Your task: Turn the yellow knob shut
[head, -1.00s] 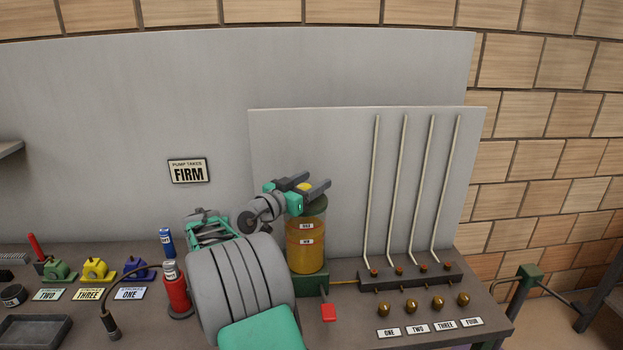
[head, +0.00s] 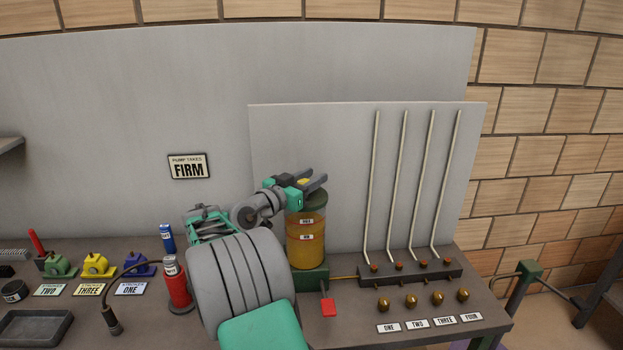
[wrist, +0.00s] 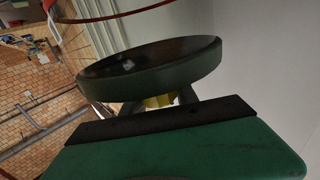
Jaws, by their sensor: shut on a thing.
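The yellow knob (head: 303,181) sits on top of the dark green lid (head: 309,198) of a reservoir (head: 306,252) with amber fluid. My gripper (head: 315,179) is at the lid from the left, with its two dark fingers shut on the knob. In the wrist view the knob (wrist: 159,101) shows as a small yellow patch between the fingers, against the round lid (wrist: 150,72). The fingers and my gripper's body hide most of the knob.
A red-ended lever (head: 328,307) hangs at the reservoir's green base. To its right stand a dark manifold (head: 410,274) with upright pale tubes and several brass knobs (head: 411,300). Coloured strikers, a red bottle (head: 178,286) and a grey tray (head: 35,327) are at left.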

